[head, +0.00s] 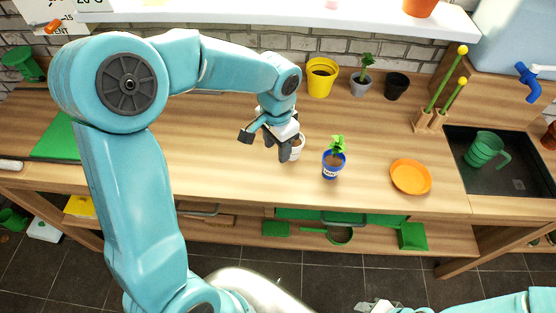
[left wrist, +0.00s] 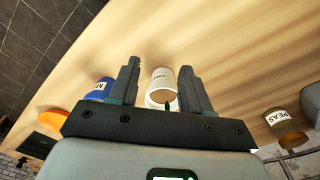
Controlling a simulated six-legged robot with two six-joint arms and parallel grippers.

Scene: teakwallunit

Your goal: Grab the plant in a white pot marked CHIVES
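A white pot (head: 297,148) stands on the wooden worktop, partly behind my left gripper in the head view. My left gripper (head: 266,143) is open. The plant in the pot is mostly hidden. My right gripper (head: 379,306) shows only in part at the bottom edge of the head view, and its fingers are unclear.
A blue pot (head: 333,166) with a green plant stands just right of the white pot. An orange plate (head: 410,177) lies further right, before the sink (head: 495,165). Yellow (head: 321,78), grey (head: 361,85) and black (head: 396,87) pots stand behind. The worktop's left part is mostly clear.

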